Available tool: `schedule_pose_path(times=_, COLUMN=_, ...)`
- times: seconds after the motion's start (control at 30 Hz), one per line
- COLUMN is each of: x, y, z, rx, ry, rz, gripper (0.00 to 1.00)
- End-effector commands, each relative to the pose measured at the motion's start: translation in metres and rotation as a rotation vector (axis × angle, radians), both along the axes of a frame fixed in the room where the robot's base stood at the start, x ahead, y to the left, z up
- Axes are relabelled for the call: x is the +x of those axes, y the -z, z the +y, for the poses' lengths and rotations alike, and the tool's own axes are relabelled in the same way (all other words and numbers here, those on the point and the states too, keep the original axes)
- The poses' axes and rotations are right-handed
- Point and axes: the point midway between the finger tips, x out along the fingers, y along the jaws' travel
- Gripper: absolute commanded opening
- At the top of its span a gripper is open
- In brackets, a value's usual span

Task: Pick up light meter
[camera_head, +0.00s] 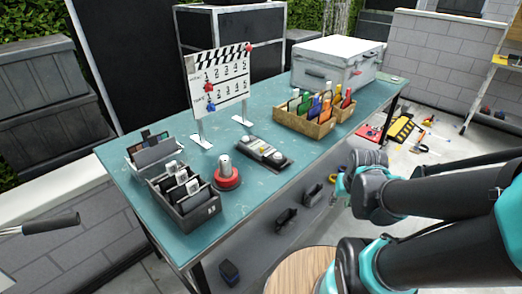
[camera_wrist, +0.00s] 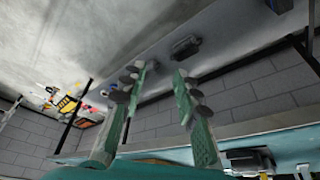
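I cannot tell for sure which thing is the light meter. A grey device with pale round ends lies in a low black tray (camera_head: 280,163) at the middle of the teal table (camera_head: 215,231) in the head view. A grey upright piece on a round red base (camera_head: 226,181) stands to its left. My gripper (camera_wrist: 160,80) is open and empty in the wrist view, its two fingers apart. In the head view my gripper is near the table's front edge, right of these things and partly hidden by my arm.
A clapperboard (camera_head: 219,80) stands behind. A black organizer (camera_head: 196,213) holds cards at the left. A wooden box (camera_head: 307,128) of coloured items and a white case (camera_head: 336,49) stand to the right. A round wooden top (camera_head: 300,270) is in front.

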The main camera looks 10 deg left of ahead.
Motion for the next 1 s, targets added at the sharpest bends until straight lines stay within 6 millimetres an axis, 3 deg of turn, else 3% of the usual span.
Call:
schedule_pose_path(times=0.37, x=0.000, y=0.000, z=0.000, rx=0.000, ry=0.000, rz=0.000, gripper=0.31)
schedule_pose_path(times=0.47, x=0.004, y=-0.003, z=0.002, rx=-0.002, ry=-0.010, rz=0.004, gripper=0.43)
schedule_pose_path(times=0.57, x=0.025, y=-0.019, z=0.013, rx=-0.011, ry=-0.069, rz=0.026, gripper=0.56)
schedule_pose_path(times=0.67, x=0.063, y=-0.050, z=0.039, rx=-0.032, ry=-0.193, rz=0.075, gripper=0.68)
schedule_pose_path(times=0.83, x=0.132, y=-0.126, z=0.115, rx=-0.085, ry=-0.478, rz=0.184, gripper=0.89)
schedule_pose_path(times=1.0, x=0.166, y=-0.191, z=0.193, rx=-0.134, ry=-0.727, rz=0.279, gripper=0.90)
